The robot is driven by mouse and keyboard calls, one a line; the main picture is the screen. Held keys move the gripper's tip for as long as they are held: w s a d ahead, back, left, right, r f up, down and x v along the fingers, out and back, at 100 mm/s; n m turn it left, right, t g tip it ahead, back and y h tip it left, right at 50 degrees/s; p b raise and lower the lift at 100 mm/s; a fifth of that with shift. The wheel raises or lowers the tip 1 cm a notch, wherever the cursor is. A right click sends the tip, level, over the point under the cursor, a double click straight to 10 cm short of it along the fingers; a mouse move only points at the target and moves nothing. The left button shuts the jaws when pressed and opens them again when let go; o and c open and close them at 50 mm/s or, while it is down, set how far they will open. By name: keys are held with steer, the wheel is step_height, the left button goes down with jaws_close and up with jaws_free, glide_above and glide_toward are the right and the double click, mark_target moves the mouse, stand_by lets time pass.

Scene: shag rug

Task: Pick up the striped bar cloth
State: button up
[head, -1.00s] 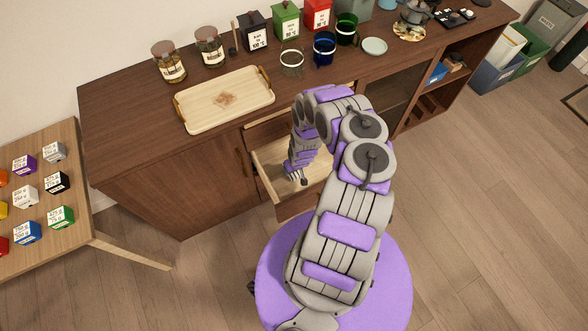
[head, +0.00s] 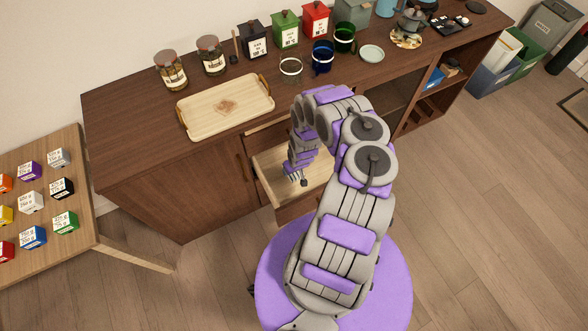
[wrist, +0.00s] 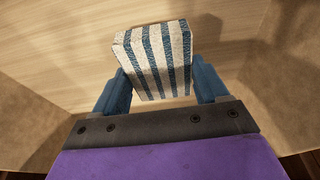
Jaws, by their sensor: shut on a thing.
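The striped bar cloth (wrist: 155,60) is a folded block with blue and off-white stripes. In the wrist view it sits between the two blue fingers of my gripper (wrist: 161,88), which is shut on it. The cloth and gripper are over the pale wooden floor of an open drawer (head: 318,168). I cannot tell whether the cloth touches the drawer floor. In the head view my gripper (head: 299,178) points down into the drawer, and the cloth is hidden there.
The drawer walls (wrist: 285,75) stand close around my gripper. The cabinet top (head: 150,115) above holds a wooden tray (head: 205,118), jars, tins and glasses. A side table (head: 85,215) with several small boxes stands at the left.

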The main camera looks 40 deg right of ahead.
steer(key=s+d+p, duration=0.1)
steer(key=d, duration=0.5)
steer(key=s+d+p, duration=0.1)
steer(key=d, duration=0.4)
steer(key=s+d+p, duration=0.1)
steer(key=s+d, duration=0.1)
steer(key=d, duration=0.4)
steer(key=shift+s+d, duration=0.1)
steer(key=shift+d, duration=0.25)
steer(key=shift+p, duration=0.3)
